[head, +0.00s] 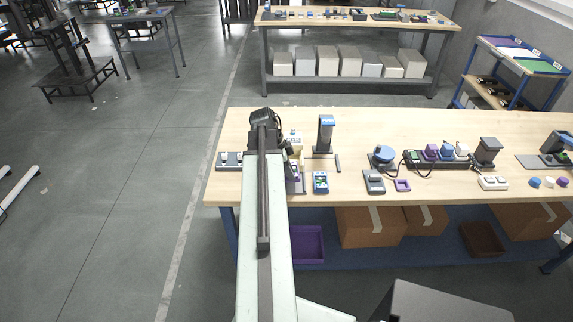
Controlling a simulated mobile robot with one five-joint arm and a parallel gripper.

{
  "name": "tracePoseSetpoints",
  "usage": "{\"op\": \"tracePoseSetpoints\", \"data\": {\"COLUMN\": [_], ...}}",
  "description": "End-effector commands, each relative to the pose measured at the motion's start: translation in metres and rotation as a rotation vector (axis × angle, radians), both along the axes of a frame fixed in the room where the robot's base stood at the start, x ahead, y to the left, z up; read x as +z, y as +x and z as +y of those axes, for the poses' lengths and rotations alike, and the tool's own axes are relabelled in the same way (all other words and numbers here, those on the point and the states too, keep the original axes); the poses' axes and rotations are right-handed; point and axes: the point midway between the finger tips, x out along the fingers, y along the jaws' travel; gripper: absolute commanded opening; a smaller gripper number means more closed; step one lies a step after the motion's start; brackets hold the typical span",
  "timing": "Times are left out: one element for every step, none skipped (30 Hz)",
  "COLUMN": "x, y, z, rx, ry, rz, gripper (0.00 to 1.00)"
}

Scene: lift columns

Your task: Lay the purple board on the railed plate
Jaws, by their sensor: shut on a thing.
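My gripper (288,150) is at the far end of my arm, over the left part of the near bench, and it is mostly hidden by the arm. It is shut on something. A small patch of purple, which looks like the purple board (295,171), shows just right of the arm below the gripper. A dark grey plate (300,186) shows in part beneath it and may be the railed plate; its rails cannot be made out. Whether board and plate touch cannot be told.
A blue-topped post (326,135) and a small blue-green device (321,183) stand close to the right. A grey block row (229,160) lies left of the arm. Further right are a blue round device (384,154), a purple frame (403,185) and a socket strip (440,161).

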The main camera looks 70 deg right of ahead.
Motion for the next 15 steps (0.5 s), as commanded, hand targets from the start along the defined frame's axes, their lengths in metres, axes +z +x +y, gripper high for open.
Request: {"op": "tracePoseSetpoints", "data": {"x": [0.001, 0.003, 0.008, 0.014, 0.021, 0.03, 0.035, 0.038, 0.038, 0.036, 0.034, 0.032, 0.032, 0.031, 0.029], "y": [0.001, 0.001, 0.0, -0.001, -0.002, -0.004, -0.005, -0.006, -0.007, -0.007, -0.007, -0.007, -0.007, -0.007, -0.007], "z": [0.0, 0.0, -0.001, -0.001, -0.002, -0.003, -0.004, -0.004, -0.004, -0.004, -0.004, -0.004, -0.004, -0.004, -0.004], "rx": [0.001, -0.001, -0.009, -0.019, -0.031, -0.05, -0.065, -0.076, -0.086, -0.087, -0.087, -0.087, -0.087, -0.087, -0.087], "ry": [0.0, 0.0, 0.0, 0.0, -0.002, -0.002, -0.003, -0.004, -0.004, -0.005, -0.005, -0.005, -0.005, -0.005, -0.005], "rz": [0.0, 0.0, 0.0, 0.0, -0.001, -0.001, -0.001, -0.002, -0.002, -0.001, -0.001, -0.001, -0.001, -0.001, -0.001], "gripper": [0.0, 0.0, 0.0, 0.0, 0.0, 0.0, 0.0, 0.0, 0.0, 0.0, 0.0, 0.0, 0.0, 0.0, 0.0]}}
